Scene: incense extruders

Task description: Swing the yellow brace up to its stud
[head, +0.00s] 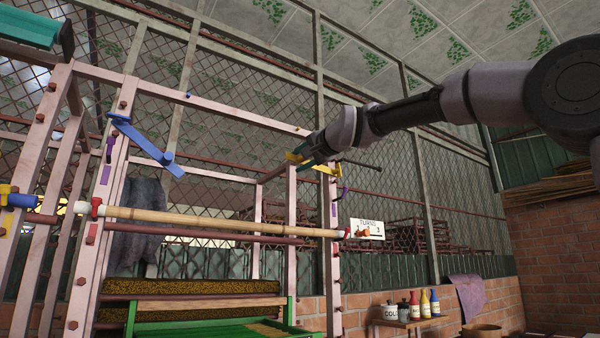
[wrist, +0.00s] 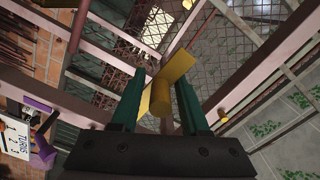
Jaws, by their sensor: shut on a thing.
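The yellow brace (head: 327,169) is at the upper right of the pink frame in the head view, partly hidden by my gripper (head: 308,158). In the wrist view the yellow brace (wrist: 178,68) shows as a flat bar with a round yellow grip between the green fingers. My gripper (wrist: 164,84) is shut on that grip. I cannot tell which is the stud.
A bamboo pole (head: 220,221) crosses the front. A sign (head: 367,229) hangs at the right post. Bottles (head: 425,303) stand on a small table. Wire mesh stands behind.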

